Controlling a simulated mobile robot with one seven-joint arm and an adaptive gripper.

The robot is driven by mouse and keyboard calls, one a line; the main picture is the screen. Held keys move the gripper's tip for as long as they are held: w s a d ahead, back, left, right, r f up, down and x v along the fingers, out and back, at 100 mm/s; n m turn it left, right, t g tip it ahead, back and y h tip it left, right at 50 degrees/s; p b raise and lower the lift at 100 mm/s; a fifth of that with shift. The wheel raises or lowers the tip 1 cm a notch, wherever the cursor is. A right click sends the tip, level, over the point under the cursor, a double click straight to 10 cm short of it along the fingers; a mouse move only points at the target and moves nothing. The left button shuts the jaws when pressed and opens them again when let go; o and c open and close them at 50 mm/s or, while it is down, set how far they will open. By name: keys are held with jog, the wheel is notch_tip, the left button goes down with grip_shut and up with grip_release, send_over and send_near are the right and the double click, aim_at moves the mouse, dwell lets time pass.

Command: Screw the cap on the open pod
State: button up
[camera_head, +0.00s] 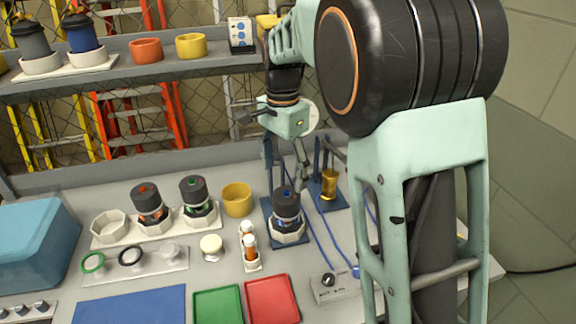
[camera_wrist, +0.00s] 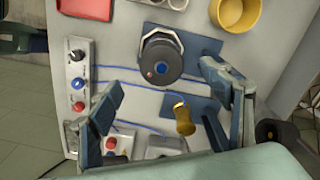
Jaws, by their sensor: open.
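A dark pod with a blue dot on top (camera_head: 286,203) stands upright in a white octagonal holder on a blue base. In the wrist view the same pod (camera_wrist: 161,58) is seen from above, just beyond and between my fingertips. My gripper (camera_head: 301,172) hangs above the bench, near the pod and its base. Its fingers are spread and empty in the wrist view (camera_wrist: 162,80). A gold cylinder (camera_head: 329,184) stands on another blue base to the right; it also shows in the wrist view (camera_wrist: 184,120). I cannot tell which part is the cap or whether this pod is open.
Pods with red (camera_head: 148,203) and green (camera_head: 196,198) dots stand at the left beside an empty octagonal holder (camera_head: 109,226). A yellow cup (camera_head: 237,199), orange-white vials (camera_head: 250,247) and a switch box (camera_head: 335,286) are near. Blue cables cross the bench. Green (camera_head: 218,306) and red trays lie in front.

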aim_at(284, 196)
notch_tip(284, 196, down, 10)
jog(key=shift+r, duration=0.2)
jog(key=shift+c, duration=0.5)
jog(key=c, duration=1.1)
